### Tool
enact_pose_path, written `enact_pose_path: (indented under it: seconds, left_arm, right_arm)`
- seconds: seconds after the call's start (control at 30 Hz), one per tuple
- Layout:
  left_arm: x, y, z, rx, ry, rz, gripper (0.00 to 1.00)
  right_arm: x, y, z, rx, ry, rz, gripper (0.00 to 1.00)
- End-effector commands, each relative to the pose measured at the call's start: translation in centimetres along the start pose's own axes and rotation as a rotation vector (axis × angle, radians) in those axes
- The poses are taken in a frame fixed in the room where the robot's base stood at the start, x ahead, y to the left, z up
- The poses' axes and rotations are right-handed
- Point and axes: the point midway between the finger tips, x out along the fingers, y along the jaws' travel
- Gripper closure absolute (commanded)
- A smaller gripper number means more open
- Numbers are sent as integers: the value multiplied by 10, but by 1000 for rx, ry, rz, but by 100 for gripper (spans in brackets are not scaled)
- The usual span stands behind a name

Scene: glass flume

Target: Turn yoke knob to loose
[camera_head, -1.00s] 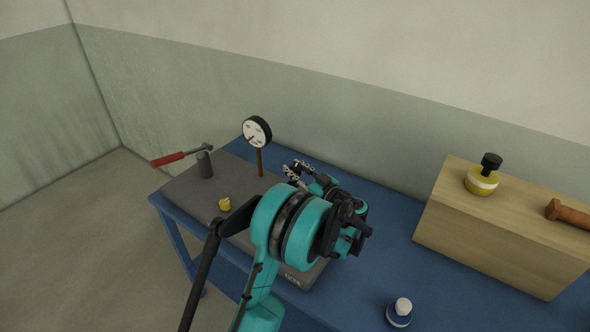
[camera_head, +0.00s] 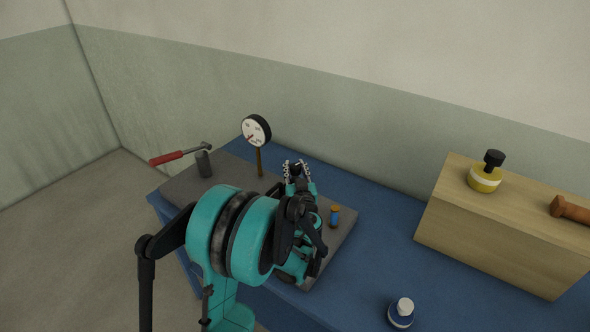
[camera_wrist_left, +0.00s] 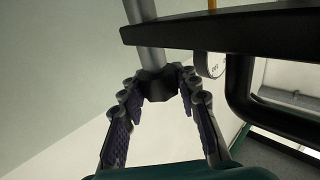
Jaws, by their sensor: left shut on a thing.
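The yoke knob, a dark faceted knob (camera_wrist_left: 157,84) on a grey rod, shows in the left wrist view between the fingertips of my left gripper (camera_wrist_left: 160,88). The fingers are shut on it from both sides. In the head view my left gripper (camera_head: 297,168) is over the far part of the dark base plate (camera_head: 180,188), right of the dial gauge (camera_head: 256,131). There the knob is mostly hidden by the fingers. A black frame bar (camera_wrist_left: 230,27) passes close to the right of the knob in the wrist view. My right gripper is not in view.
A red-handled lever (camera_head: 168,158) on a grey post stands at the plate's left. A wooden box (camera_head: 490,236) carries a yellow jar (camera_head: 484,179). A white-capped bottle (camera_head: 401,312) stands in front.

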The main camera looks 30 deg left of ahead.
Motion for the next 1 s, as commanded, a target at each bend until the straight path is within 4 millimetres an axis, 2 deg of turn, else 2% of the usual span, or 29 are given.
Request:
enact_pose_path:
  seconds: [0.3,0.77,0.8,0.83,0.87,1.0]
  left_arm:
    - [0,0,0,0,0,98,99]
    - [1,0,0,0,0,112,99]
    - [1,0,0,0,0,112,60]
    - [1,0,0,0,0,112,52]
    - [1,0,0,0,0,111,47]
    - [0,-1,0,0,0,109,47]
  right_arm:
    - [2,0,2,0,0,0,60]
    - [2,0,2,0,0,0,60]
    - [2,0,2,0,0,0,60]
    - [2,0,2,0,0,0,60]
    - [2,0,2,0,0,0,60]
    - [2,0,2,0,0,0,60]
